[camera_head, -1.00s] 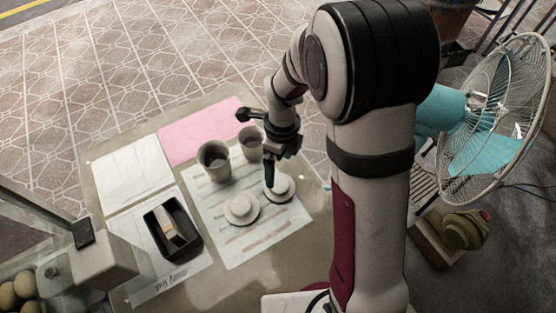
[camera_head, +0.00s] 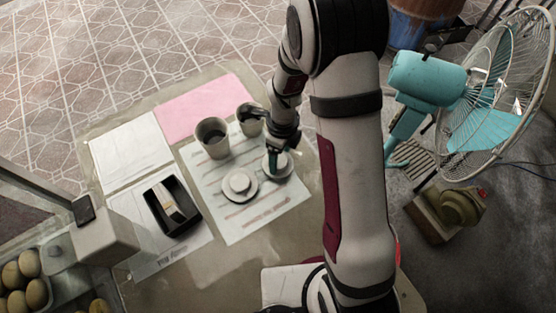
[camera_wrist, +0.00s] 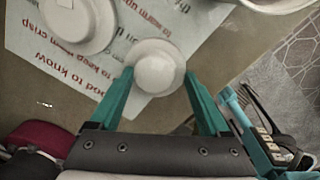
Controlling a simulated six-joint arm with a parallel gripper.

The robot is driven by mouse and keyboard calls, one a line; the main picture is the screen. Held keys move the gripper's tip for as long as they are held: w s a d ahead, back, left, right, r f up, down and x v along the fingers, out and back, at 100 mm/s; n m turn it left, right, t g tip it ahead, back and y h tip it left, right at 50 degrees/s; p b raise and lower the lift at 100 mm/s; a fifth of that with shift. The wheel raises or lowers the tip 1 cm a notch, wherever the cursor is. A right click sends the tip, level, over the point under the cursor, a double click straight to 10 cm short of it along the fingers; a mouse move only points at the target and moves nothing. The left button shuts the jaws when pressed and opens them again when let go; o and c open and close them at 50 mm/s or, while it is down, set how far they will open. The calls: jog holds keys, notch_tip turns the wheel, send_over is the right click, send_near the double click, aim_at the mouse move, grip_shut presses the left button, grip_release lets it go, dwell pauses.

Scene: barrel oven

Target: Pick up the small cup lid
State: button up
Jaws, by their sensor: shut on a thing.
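The small cup lid (camera_head: 277,168) is a pale round disc with a raised middle, lying on the printed sheet near its right edge. My gripper (camera_wrist: 158,76) is shut on it, with one teal finger at each side of the lid (camera_wrist: 157,72) in the wrist view. In the head view my gripper (camera_head: 279,152) comes down over the lid and covers part of it. A larger, similar lid (camera_head: 239,186) lies apart from it, to the left; it also shows in the wrist view (camera_wrist: 78,20).
A larger cup (camera_head: 212,138) and a smaller cup (camera_head: 250,121) stand behind the lids. A black tray (camera_head: 172,206) with an object in it is to the left. A pink sheet (camera_head: 204,108) lies farther back. A teal fan (camera_head: 430,78) stands off to the right.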

aim_at(280, 159)
jog(key=shift+c, duration=0.3)
notch_tip(280, 159, up, 4)
jog(key=shift+d+r, duration=0.1)
jog(key=shift+r, duration=0.1)
jog(key=s+d+r, duration=0.4)
jog(key=d+r, duration=0.2)
jog(key=d, duration=0.4)
jog(key=w+a+r+n, duration=0.1)
jog(key=w+a+r, duration=0.1)
jog(key=w+a, duration=0.6)
jog(key=w+a+r, duration=0.3)
jog(key=w+a, duration=0.4)
jog(key=a, duration=0.1)
notch_tip(280, 159, down, 7)
jog(key=shift+w+a+r, duration=0.15)
jog(key=shift+w+a, duration=0.05)
jog(key=shift+a, duration=0.05)
dwell(0.4)
